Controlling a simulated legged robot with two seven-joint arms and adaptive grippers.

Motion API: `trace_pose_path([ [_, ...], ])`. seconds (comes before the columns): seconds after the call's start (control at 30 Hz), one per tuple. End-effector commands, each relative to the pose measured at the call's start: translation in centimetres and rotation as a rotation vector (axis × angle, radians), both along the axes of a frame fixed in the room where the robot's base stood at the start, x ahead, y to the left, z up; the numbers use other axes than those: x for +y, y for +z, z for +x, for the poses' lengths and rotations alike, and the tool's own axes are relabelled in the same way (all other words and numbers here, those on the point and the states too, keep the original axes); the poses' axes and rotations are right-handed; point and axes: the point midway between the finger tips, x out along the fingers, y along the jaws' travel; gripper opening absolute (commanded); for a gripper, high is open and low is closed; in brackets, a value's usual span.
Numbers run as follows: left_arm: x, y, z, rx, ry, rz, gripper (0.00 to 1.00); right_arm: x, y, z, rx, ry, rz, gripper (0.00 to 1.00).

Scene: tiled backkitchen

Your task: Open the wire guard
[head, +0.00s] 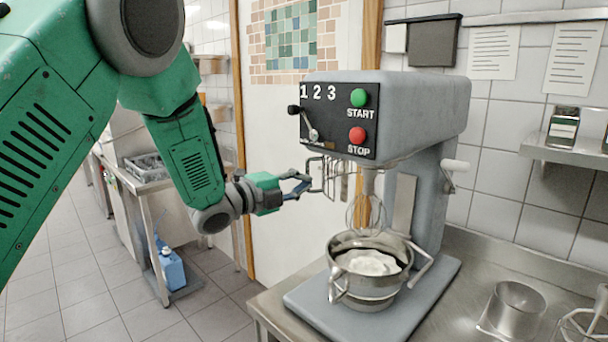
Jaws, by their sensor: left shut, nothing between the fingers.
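The grey stand mixer (418,108) stands on the steel counter. Its wire guard (328,176) shows as a small grid of thin bars below the left side of the mixer head, left of the whisk (366,211). My left gripper (304,186) is shut and empty, with its fingertips at the left edge of the guard bars. I cannot tell whether they touch the guard. The steel bowl (370,290) with white contents sits under the whisk. My right gripper is out of view.
The control panel (338,122) has a lever, a green START button and a red STOP button. A steel pot (516,312) stands on the counter (450,318) at right. A blue bottle (172,268) is on a low shelf at left.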

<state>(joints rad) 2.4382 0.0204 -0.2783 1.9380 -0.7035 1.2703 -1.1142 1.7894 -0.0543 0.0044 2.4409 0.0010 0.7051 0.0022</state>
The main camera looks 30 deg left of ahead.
Motion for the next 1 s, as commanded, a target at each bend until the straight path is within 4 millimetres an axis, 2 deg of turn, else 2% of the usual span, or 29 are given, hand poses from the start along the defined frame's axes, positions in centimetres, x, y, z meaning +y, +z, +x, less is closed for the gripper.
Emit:
trace_pose_path([
  [0.17,0.5,0.0,1.1,0.001,0.000,0.000,0.00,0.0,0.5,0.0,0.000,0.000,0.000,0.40],
  [0.5,0.4,-0.1,1.2,0.000,0.000,0.001,0.00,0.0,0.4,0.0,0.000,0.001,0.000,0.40],
  [0.8,2.5,-0.4,3.8,-0.001,-0.001,0.002,0.00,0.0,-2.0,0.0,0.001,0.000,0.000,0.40],
  [1.0,2.8,0.0,4.0,0.000,0.000,0.000,0.00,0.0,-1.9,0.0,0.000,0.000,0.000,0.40],
])
